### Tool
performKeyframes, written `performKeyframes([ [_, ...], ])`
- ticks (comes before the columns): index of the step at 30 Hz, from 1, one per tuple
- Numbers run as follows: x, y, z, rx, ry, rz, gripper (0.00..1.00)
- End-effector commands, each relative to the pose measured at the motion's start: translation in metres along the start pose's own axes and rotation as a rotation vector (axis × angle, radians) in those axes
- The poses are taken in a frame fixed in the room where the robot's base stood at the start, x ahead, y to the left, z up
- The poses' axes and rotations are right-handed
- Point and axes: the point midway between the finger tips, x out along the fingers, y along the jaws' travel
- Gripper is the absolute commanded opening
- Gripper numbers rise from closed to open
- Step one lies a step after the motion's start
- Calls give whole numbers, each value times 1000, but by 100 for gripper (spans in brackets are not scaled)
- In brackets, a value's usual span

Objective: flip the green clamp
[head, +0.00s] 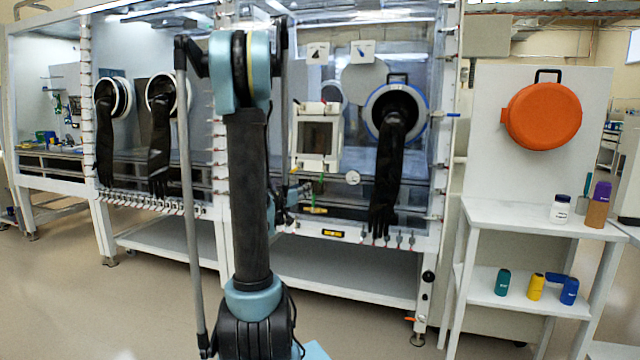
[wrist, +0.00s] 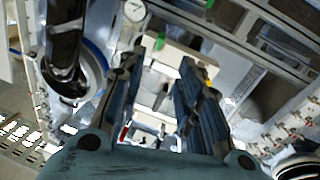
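A small green part (head: 318,186), which looks like the green clamp, sits just below the white framed box (head: 318,138) on the glovebox front. A small green part also shows in the wrist view (wrist: 160,42), beyond my fingertips and between their lines. My gripper (wrist: 160,72) is open, its two dark blue fingers apart with nothing held between them. In the head view my gripper (head: 287,197) is partly hidden behind my arm, left of the green part. The clamp is too small to tell how its handle is turned.
A yellow part (head: 314,210) is below the green one. A black glove (head: 390,165) hangs from a blue-ringed port at right. A small round gauge (head: 352,178) sits between them. A white shelf stand (head: 535,217) with bottles is at far right. Floor in front is clear.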

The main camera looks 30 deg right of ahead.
Motion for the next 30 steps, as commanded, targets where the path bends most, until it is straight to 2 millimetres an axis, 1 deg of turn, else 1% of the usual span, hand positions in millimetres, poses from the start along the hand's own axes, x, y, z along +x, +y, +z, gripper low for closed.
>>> performKeyframes([
  [1,5,-1,1,1,13,-2,32],
  [8,16,-4,0,6,37,-9,32],
  [11,27,-3,0,6,36,-7,32],
  [30,137,-5,-4,6,35,-9,32],
])
